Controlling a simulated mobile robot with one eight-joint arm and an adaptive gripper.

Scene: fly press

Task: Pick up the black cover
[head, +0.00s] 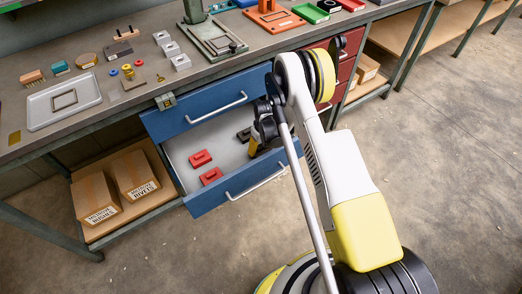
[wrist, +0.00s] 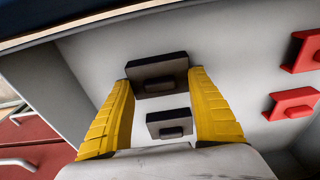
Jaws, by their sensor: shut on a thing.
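My gripper (head: 252,150) reaches down into the open blue drawer. In the wrist view its yellow fingers (wrist: 160,76) are shut on a black cover (wrist: 158,68), a block with a small raised grip, held between the tips. It looks larger than the other covers; whether it is clear of the drawer floor I cannot tell. In the head view my gripper hides most of it. A second black cover (wrist: 168,123) lies on the drawer floor, showing between the fingers; it also shows in the head view (head: 243,135).
Two red covers (head: 201,158) (head: 211,176) lie in the drawer (head: 183,147), beside the black ones. The drawer's front and side walls surround my gripper. The blue drawer above (head: 205,100) looks shut. Cartons (head: 95,200) sit on the shelf at left; the bench top holds many parts.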

